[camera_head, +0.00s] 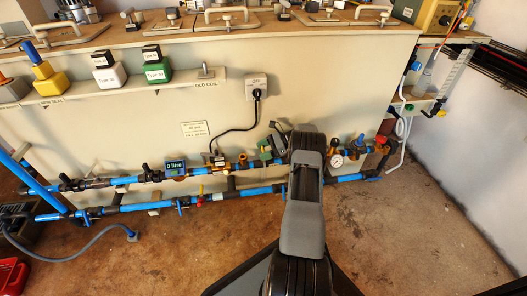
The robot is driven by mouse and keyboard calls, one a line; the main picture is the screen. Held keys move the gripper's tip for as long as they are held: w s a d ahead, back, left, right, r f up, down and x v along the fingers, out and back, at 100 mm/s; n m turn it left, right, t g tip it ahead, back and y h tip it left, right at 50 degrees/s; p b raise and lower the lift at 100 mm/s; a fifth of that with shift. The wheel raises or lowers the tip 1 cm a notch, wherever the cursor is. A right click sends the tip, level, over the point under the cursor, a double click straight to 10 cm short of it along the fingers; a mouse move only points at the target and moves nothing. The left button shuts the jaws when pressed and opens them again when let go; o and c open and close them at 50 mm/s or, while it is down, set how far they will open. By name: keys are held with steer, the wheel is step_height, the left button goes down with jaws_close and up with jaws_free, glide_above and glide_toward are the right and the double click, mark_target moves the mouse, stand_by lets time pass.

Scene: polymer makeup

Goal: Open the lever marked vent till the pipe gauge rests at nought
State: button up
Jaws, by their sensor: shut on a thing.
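The pipe gauge (336,160) is a small round white dial on the upper pipe, just right of my arm. Its needle is too small to read. My gripper (269,150) is at the upper pipe, left of my arm, and largely hidden by its small size and dark links. It appears shut on a green lever (264,145) at the pipe. No vent marking is legible there, so I cannot tell whether this lever is the vent one. My arm covers part of the pipes between the lever and the gauge.
Blue pipes (130,207) run low along the cream bench front. A meter reading "0 litre" (175,168) sits on the upper pipe. A black cable hangs from a wall socket (256,86). A shelf (120,88) holds labelled blocks. The floor (400,235) at right is clear.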

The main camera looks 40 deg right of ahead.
steer(key=o, duration=0.9)
steer(key=shift+o, duration=0.2)
steer(key=shift+p+v, duration=0.7)
steer(key=shift+v, duration=6.15)
